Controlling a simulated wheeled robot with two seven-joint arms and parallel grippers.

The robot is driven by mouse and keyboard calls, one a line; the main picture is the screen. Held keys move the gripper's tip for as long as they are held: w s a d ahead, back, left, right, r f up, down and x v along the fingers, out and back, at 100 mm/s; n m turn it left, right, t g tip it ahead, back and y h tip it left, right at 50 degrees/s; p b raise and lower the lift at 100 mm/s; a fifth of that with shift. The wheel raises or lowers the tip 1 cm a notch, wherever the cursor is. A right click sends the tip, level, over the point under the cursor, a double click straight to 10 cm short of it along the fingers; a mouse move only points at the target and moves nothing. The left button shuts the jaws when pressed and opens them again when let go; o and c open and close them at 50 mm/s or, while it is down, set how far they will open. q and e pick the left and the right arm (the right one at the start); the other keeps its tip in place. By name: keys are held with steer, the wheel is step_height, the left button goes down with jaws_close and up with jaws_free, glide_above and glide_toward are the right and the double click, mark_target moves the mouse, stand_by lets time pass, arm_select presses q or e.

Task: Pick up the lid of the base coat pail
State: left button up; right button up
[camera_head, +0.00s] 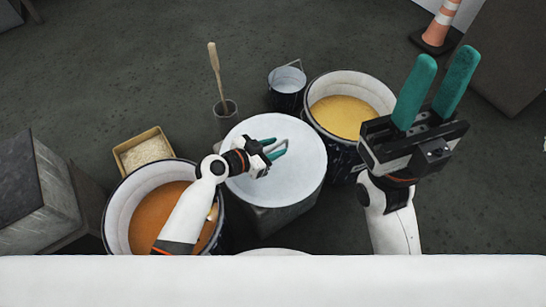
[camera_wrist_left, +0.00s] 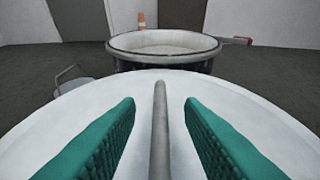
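A round white lid (camera_head: 298,181) lies on a pail in the middle of the head view. It fills the lower part of the left wrist view (camera_wrist_left: 60,118), where a thin grey bar handle (camera_wrist_left: 160,130) runs across it. My left gripper (camera_head: 280,150) is over the lid, and its two green fingers (camera_wrist_left: 160,140) stand open on either side of the handle, with a gap on each side. Whether the fingertips touch the lid cannot be told. My right gripper (camera_head: 438,85) is open and empty, raised at the right.
An open pail of yellow liquid (camera_head: 341,117) stands right behind the lid, and one of orange liquid (camera_head: 150,213) stands at left. A small bucket (camera_head: 287,80), a pot with a wooden stick (camera_head: 226,108), a yellow tray (camera_head: 143,152) and a cone (camera_head: 441,22) are around.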

arm_select(q)
jaws_close()
stand_by(0.3)
